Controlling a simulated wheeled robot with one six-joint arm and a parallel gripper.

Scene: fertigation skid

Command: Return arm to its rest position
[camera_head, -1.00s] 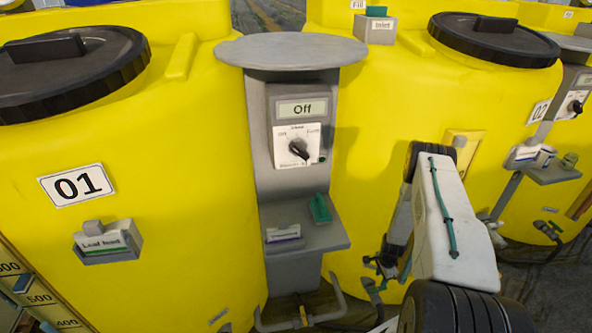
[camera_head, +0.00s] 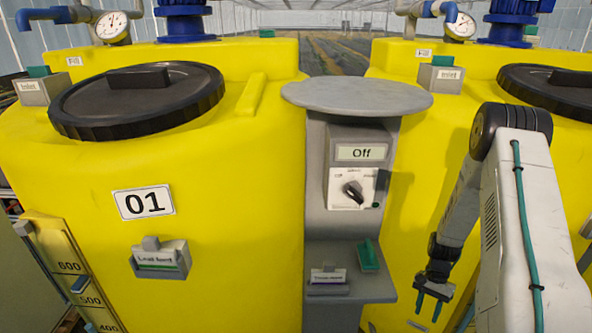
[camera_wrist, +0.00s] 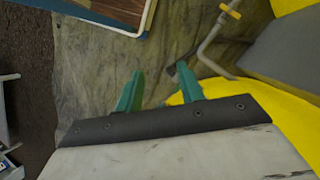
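My gripper (camera_head: 428,306) hangs at the lower right in the head view, with its two teal fingers pointing down and apart. It is in front of the right yellow tank (camera_head: 405,215), to the right of the grey control post. In the wrist view my gripper (camera_wrist: 160,92) shows both teal fingers spread with nothing between them. Below them is a stained grey floor (camera_wrist: 90,70). My arm is folded at the right side, with its white link raised.
A grey post (camera_head: 325,215) carries an "Off" display (camera_head: 361,152), a dial (camera_head: 352,190) and a small shelf (camera_head: 350,288). In the wrist view a pipe with a yellow handle (camera_wrist: 230,10) is near the fingers.

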